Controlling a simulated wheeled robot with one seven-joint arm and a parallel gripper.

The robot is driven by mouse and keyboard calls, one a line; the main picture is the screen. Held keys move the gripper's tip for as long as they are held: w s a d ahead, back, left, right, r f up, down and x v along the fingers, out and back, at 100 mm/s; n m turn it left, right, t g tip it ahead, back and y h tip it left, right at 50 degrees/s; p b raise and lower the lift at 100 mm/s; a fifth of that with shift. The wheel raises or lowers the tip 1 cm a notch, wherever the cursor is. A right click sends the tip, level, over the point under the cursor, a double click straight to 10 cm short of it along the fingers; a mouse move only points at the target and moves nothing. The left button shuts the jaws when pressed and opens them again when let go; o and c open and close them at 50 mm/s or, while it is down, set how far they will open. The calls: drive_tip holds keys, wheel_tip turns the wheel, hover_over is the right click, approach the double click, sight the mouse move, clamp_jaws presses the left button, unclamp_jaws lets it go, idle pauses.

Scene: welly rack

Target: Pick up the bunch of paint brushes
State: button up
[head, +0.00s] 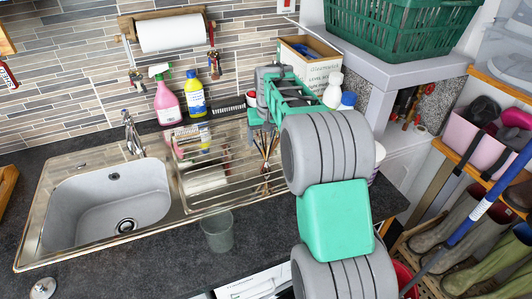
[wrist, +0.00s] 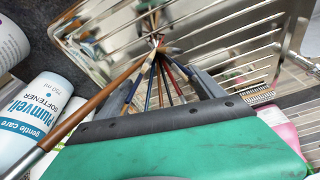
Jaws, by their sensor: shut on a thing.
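The bunch of paint brushes (head: 266,146) is at the right end of the sink's ribbed metal drainer, hanging or standing below my gripper (head: 263,124). Its thin handles fan apart at the lower end. In the wrist view the brushes (wrist: 164,84) cross between the two grey fingers of my gripper (wrist: 160,78), which is shut on them. One long brown handle (wrist: 100,98) slants away to the lower left. Whether the brushes' lower ends touch the drainer I cannot tell.
A sink (head: 106,205) lies left of the drainer (head: 225,190). A pink bottle (head: 167,104) and a yellow bottle (head: 194,98) stand behind. A clear tumbler (head: 217,232) stands in front. A white softener bottle (wrist: 38,112) is close beside my gripper. A green basket (head: 400,30) sits higher up.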

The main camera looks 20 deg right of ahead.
drive_tip(key=c, duration=1.2)
drive_tip(key=shift+c, duration=0.2)
